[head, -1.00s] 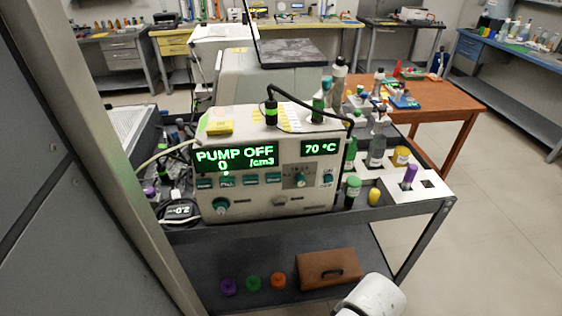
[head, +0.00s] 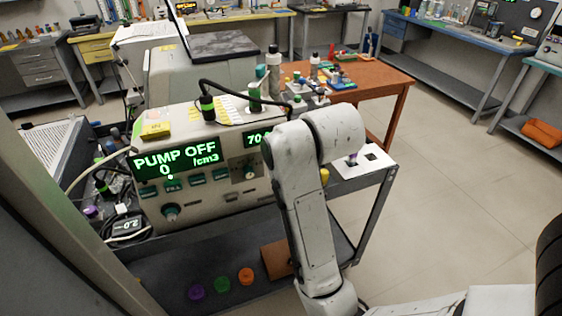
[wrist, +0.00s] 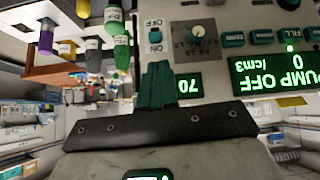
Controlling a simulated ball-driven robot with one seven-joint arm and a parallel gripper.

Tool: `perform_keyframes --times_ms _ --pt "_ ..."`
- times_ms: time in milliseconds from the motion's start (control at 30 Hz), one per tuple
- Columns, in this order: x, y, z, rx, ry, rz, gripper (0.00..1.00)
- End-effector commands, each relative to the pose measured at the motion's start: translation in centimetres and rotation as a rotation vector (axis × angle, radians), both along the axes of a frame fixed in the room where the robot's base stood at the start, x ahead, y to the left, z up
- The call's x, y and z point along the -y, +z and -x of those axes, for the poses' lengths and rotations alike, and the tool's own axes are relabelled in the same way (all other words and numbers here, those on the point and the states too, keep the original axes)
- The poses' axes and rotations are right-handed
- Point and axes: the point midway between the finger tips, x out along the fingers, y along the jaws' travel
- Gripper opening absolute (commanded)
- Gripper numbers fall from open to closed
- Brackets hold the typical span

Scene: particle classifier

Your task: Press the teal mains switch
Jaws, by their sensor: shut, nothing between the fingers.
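The teal mains switch (wrist: 155,37) is a small rocker with OFF lettering beside it, on the pale front panel of the pump unit (wrist: 265,20). The wrist view shows this panel upside down. My gripper (wrist: 158,66) is shut and empty, its teal fingers pressed together. The fingertips appear just below the switch in the wrist view; I cannot tell whether they touch the panel. In the head view the pump unit (head: 215,205) reads PUMP OFF, and my arm hides the switch and gripper.
The control knob (wrist: 197,30) sits beside the switch, and the row of teal buttons (wrist: 262,36) lies farther right. Several bottles (wrist: 88,45) stand close by on the other side. The cart's lower shelf holds colored caps (head: 222,284) and a brown case (head: 276,258).

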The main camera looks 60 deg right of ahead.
Motion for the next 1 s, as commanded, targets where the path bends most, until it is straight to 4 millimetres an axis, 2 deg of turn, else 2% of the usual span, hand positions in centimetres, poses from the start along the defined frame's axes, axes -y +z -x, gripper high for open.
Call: perform_keyframes --times_ms 100,200,567,767,1000 --pt "1.1 2.1 -0.2 0.048 -0.04 0.002 0.0" --pt "1.5 2.9 -0.2 0.068 -0.057 0.002 0.0" --pt "1.7 3.2 -0.2 0.074 -0.063 0.002 0.0" --pt "2.0 2.4 -0.7 0.07 -0.063 0.001 0.0" --pt "3.7 -0.5 -3.0 0.068 -0.062 -0.001 0.0"
